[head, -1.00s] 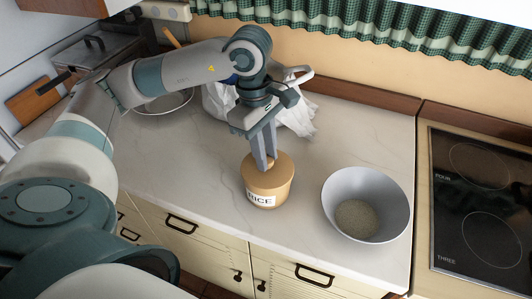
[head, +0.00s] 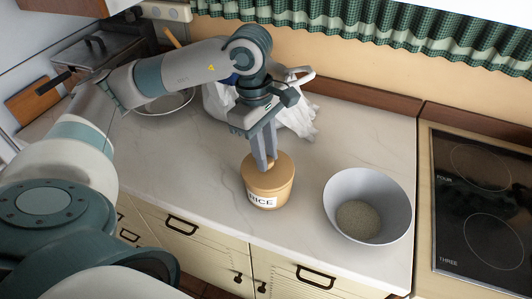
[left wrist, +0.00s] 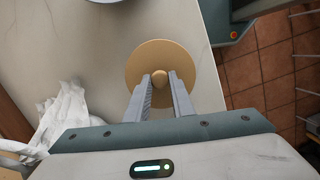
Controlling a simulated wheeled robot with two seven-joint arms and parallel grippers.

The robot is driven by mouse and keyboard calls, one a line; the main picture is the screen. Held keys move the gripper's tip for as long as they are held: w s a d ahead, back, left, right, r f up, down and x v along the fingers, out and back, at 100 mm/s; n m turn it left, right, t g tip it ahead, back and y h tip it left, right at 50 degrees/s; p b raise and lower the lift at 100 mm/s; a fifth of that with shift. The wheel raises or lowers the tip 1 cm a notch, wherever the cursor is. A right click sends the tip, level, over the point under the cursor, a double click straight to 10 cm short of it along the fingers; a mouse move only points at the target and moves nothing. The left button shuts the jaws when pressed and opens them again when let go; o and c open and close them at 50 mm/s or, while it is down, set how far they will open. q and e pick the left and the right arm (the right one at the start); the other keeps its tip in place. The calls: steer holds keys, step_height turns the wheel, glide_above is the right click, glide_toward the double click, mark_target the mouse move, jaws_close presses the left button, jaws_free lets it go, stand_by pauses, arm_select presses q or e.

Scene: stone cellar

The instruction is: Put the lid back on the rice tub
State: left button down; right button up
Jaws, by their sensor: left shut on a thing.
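The rice tub (head: 267,199) is a tan round tub with a RICE label, standing upright on the counter in the head view. Its tan lid (head: 282,170) lies on top of the tub and looks level and seated on the rim. My left gripper (head: 268,165) points down over the tub and is shut on the lid's knob. In the left wrist view the round lid (left wrist: 182,57) hides the tub below, with the knob (left wrist: 159,77) between the fingertips (left wrist: 159,80). My right gripper is not in view.
A grey bowl with rice (head: 336,187) stands right of the tub, near the counter's front edge. A white plastic bag (head: 297,118) lies behind my left gripper. A black hob (head: 485,200) is at the far right.

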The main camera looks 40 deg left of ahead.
arm_select(q)
steer(key=shift+s+a+f+b, duration=0.1)
steer(key=shift+a+f+b, duration=0.3)
steer(key=shift+f, duration=0.1)
steer(key=c, duration=1)
jaws_free()
steer(key=shift+d, duration=0.1)
steer(key=shift+r, duration=0.15)
steer(key=shift+d+r+p, duration=0.25)
steer(key=shift+r+p, duration=0.2)
steer(key=shift+r, duration=0.45)
steer(key=shift+d+r+p, duration=0.25)
steer(key=shift+r+p, duration=0.2)
steer(key=shift+r, duration=0.45)
steer(key=shift+a+r+p, duration=0.1)
steer(key=shift+r+p, duration=0.85)
steer(key=shift+r, duration=1)
